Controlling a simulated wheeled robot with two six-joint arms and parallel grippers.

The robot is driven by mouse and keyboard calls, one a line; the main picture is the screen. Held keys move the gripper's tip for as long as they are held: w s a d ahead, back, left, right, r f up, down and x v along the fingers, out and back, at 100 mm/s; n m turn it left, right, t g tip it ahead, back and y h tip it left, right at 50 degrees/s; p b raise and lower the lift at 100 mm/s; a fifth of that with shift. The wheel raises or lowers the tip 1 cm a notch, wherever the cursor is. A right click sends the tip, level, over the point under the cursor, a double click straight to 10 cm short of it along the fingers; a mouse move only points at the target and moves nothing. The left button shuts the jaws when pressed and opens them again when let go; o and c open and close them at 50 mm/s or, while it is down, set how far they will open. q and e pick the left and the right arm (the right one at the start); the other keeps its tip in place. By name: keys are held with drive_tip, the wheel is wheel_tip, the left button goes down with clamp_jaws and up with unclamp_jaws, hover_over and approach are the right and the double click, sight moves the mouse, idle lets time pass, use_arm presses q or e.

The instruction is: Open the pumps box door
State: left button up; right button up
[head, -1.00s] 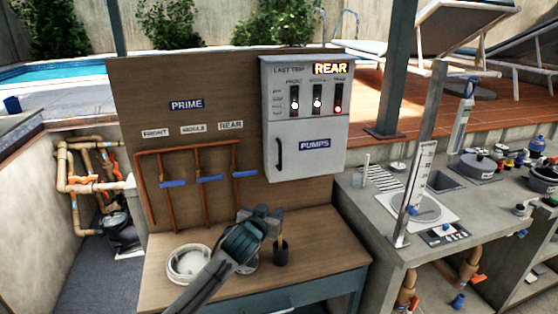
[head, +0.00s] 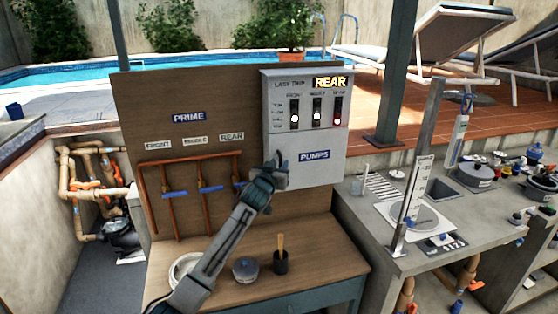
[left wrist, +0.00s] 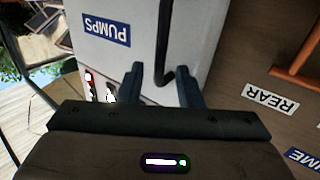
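The white pumps box (head: 318,172) hangs on the brown board, its door shut, with a blue PUMPS label (head: 314,156). My left gripper (head: 276,166) is at the left part of the door, covering the handle in the head view. In the left wrist view the black bar handle (left wrist: 163,40) stands out from the door. The fingers of my left gripper (left wrist: 160,78) are open, one on each side of the handle's near end, with gaps visible. Whether they touch it I cannot tell. My right gripper is not in view.
Copper pipes with blue levers (head: 174,194) run on the board left of the gripper. Below is a wooden bench (head: 330,262) with a white ring (head: 184,268), a small lidded pot (head: 245,270) and a dark cup (head: 281,264). A grey counter (head: 385,235) stands at the right.

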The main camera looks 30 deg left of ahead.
use_arm(q)
drive_tip(key=shift+w+a, duration=0.15)
drive_tip(key=shift+w, duration=0.45)
drive_tip(key=shift+c, duration=0.3)
clamp_jaws()
